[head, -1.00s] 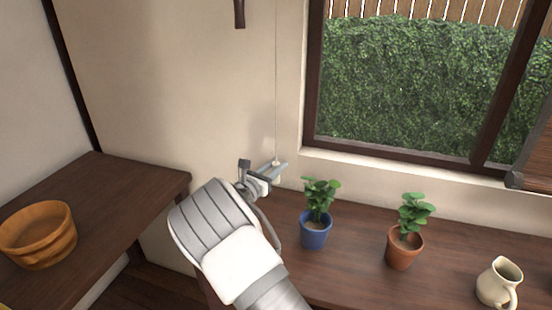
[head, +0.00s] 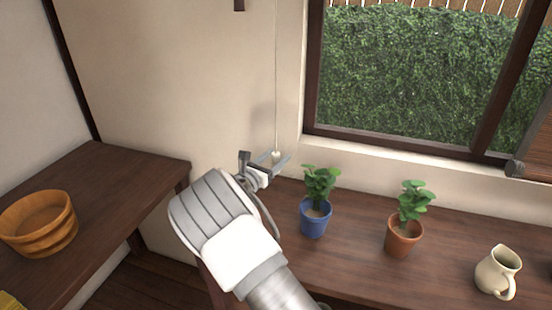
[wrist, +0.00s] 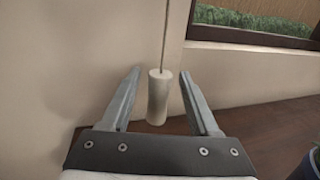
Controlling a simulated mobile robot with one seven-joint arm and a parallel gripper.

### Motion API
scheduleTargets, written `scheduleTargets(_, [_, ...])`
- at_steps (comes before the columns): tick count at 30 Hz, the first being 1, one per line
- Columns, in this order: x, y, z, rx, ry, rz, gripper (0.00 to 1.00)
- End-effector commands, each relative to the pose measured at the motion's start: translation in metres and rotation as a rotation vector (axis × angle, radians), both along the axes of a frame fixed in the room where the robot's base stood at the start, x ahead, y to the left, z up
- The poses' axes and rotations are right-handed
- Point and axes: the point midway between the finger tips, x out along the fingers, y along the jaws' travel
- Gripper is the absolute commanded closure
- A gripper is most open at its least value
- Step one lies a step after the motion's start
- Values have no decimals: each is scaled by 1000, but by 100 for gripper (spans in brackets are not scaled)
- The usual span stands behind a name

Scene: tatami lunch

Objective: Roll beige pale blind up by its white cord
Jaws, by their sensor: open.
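The white cord (head: 276,90) hangs straight down the wall left of the window in the head view. It ends in a pale, roughly cylindrical pull (wrist: 158,97), seen large in the wrist view. My gripper (wrist: 163,88) is open, with one finger on each side of the pull and a gap showing at both sides. In the head view my gripper (head: 268,164) is at the cord's lower end, and the pull (head: 276,154) shows just at the fingers. The beige blind itself is not clearly in view.
A dark wooden counter (head: 350,270) runs under the window (head: 400,90). On it stand a blue pot plant (head: 315,220) close to the right of my gripper, a terracotta pot plant (head: 402,240) and a cream jug (head: 495,272). A wooden tub (head: 40,228) sits on the left counter.

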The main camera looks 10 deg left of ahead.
Motion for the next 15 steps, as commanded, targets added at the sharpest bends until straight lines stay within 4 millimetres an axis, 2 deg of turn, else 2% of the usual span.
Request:
scheduleTargets(5, [-13, 7, 2, 0, -1, 2, 38])
scheduleTargets(15, [-86, 38, 2, -1, 1, 4, 38])
